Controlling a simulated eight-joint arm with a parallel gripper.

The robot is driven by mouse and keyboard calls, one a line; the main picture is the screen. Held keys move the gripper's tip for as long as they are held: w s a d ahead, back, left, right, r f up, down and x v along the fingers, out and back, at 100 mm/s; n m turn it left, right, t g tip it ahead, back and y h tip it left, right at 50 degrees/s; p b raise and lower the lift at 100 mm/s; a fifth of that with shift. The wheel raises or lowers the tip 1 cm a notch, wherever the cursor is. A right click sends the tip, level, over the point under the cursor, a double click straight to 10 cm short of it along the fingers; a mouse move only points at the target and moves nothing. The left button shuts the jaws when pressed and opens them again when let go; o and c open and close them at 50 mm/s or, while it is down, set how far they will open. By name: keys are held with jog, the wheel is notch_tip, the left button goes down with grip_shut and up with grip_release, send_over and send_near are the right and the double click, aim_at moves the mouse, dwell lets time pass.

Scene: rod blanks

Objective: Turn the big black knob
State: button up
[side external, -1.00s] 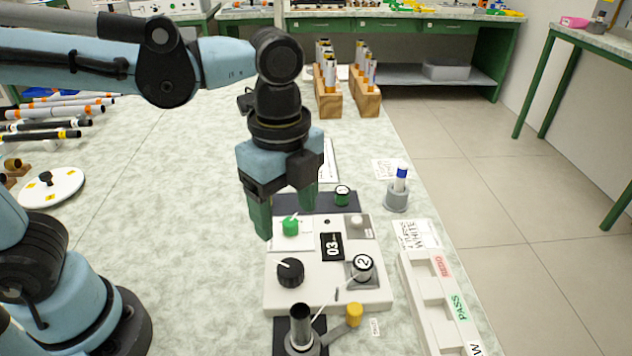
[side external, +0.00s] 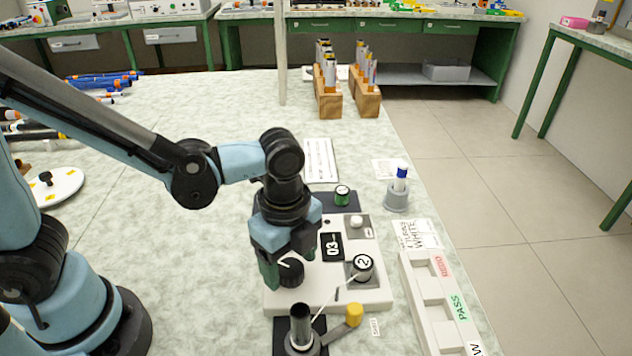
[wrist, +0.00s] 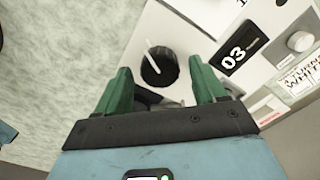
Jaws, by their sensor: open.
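The big black knob (side external: 291,273) with a white pointer line sits on the front left of a white control box (side external: 345,296). In the wrist view the knob (wrist: 158,66) lies just beyond and between my fingertips, its pointer tilted up and to the left. My gripper (side external: 287,265) is open above the knob, its green fingers pointing down on either side in the side view. In the wrist view my gripper (wrist: 158,80) has wide-spread fingers and nothing held between them. I cannot tell whether either finger touches the knob.
A display reading 03 (side external: 332,247) and a dial marked 2 (side external: 360,267) are on the box. A sorting tray (side external: 440,300) lies right. The table left of the box is clear.

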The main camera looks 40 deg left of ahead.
aim_at(291, 267)
jog(key=shift+f, duration=0.3)
jog(key=c, duration=1.1)
jog(key=shift+o, duration=0.2)
jog(key=shift+n, duration=2)
jog(key=o, duration=1.1)
jog(key=shift+c, duration=0.2)
notch_tip(291, 267, up, 12)
